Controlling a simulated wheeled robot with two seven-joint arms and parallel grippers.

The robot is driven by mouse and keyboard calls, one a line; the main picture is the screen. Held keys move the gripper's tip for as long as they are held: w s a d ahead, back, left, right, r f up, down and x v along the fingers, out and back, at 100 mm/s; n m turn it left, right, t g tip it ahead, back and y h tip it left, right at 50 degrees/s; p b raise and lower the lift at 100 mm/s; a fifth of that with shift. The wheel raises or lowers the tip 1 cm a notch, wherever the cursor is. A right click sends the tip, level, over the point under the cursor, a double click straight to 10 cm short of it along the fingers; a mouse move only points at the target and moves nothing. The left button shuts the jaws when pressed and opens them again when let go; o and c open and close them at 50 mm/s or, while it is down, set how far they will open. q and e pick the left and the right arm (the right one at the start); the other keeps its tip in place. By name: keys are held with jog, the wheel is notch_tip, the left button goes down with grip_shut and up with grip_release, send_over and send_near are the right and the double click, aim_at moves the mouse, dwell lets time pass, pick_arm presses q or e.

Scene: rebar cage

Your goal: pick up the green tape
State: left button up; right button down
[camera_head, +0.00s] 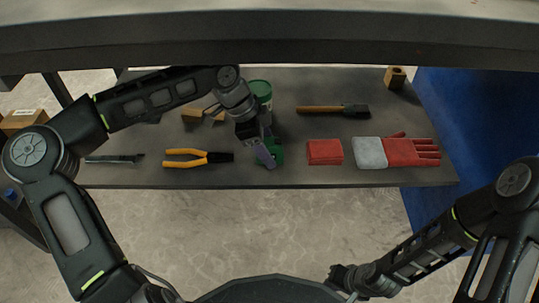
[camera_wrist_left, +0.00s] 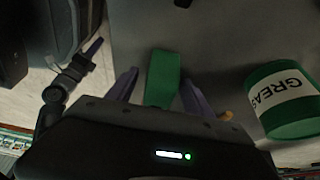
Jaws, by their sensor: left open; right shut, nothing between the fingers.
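The green tape (camera_head: 277,151) lies on the lower shelf near its front edge, partly covered by my left gripper (camera_head: 262,153) in the head view. In the left wrist view the green tape (camera_wrist_left: 162,76) shows between the two purple fingers of my left gripper (camera_wrist_left: 158,82). These fingers are open, one on each side of the tape. I cannot tell whether they touch it. My right gripper (camera_head: 340,275) is low in the head view, away from the shelf, shut and empty.
A green grease can (camera_head: 261,90) stands behind the left gripper and shows in the left wrist view (camera_wrist_left: 290,100). Orange pliers (camera_head: 190,157) lie left, a red block (camera_head: 324,152) and red-grey gloves (camera_head: 400,152) right, a brush (camera_head: 335,110) behind. An upper shelf (camera_head: 270,40) overhangs.

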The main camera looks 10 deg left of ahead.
pick_arm(q)
jog(key=shift+d+f, duration=0.2)
jog(key=shift+f, duration=0.3)
jog(key=shift+c, duration=0.4)
grip_shut()
jog(key=shift+r, duration=0.1)
dwell(0.3)
